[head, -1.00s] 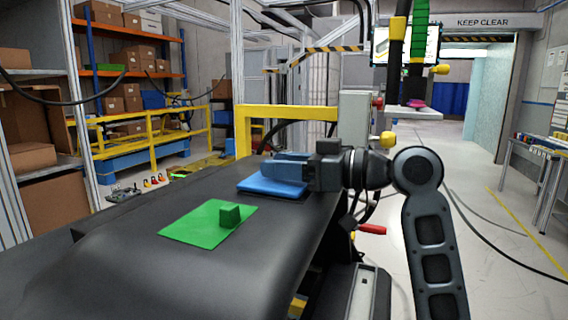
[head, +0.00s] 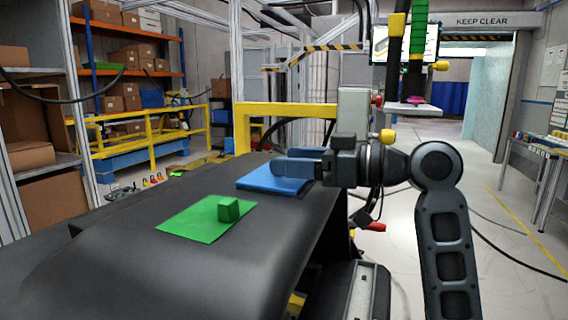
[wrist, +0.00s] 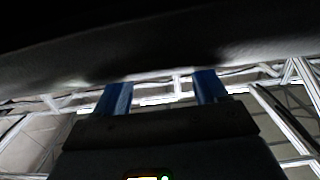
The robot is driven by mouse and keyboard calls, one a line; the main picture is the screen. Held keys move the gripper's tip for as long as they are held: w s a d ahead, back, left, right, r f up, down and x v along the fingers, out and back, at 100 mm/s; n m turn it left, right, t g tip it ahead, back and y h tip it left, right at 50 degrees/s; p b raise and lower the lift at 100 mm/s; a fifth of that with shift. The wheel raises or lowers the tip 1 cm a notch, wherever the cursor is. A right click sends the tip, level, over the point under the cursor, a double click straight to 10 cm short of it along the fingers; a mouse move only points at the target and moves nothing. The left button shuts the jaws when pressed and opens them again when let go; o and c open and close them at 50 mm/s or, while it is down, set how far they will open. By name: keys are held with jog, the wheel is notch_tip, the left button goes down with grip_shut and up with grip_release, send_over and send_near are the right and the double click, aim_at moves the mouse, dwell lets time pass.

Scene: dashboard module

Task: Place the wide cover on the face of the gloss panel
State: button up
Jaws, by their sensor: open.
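A flat blue plate (head: 262,187) lies on the dark, curved dashboard surface (head: 150,260), toward its far right edge. A flat green plate (head: 190,222) with a green block (head: 228,209) standing on it lies nearer and to the left. I cannot tell which plate is the wide cover, or which surface is the gloss panel. My gripper (head: 285,163) has blue fingers and points left, level, over or just beside the blue plate; its fingers hide part of that plate. In the wrist view my gripper (wrist: 162,88) has its fingers apart, with nothing visible between them.
A yellow frame (head: 285,110) and a grey box (head: 353,112) stand behind the dashboard. A red handle (head: 376,227) sticks out at its right side. In the wrist view a dark surface (wrist: 150,40) fills the top, close to the fingertips.

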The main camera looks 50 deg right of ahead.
jog(key=b+v, duration=0.2)
jog(key=v, duration=0.7)
jog(key=shift+s, duration=0.3)
jog(key=shift+d, duration=0.15)
